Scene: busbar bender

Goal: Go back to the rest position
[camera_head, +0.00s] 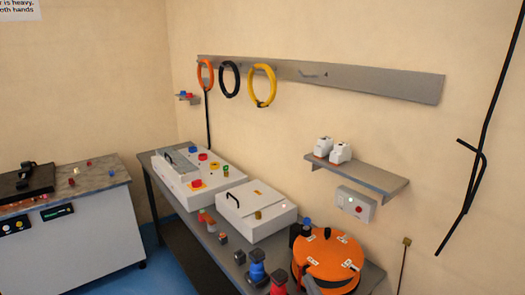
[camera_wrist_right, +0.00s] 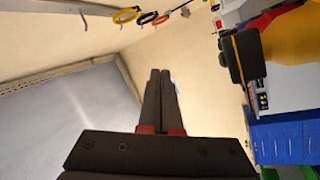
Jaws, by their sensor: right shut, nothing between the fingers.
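My right gripper (camera_wrist_right: 160,88) shows in the right wrist view. Its two dark fingers lie side by side, shut with nothing between them. They point into open air toward the beige wall (camera_wrist_right: 185,58) and touch nothing I can see. I cannot make out either gripper clearly in the head view. My left gripper is not in view.
A narrow grey bench (camera_head: 170,226) along the wall carries white boxes (camera_head: 256,210) and an orange reel (camera_head: 328,257). A shelf (camera_head: 357,178) juts from the wall. A grey cabinet (camera_head: 75,245) stands left. Blue floor (camera_head: 165,270) shows between.

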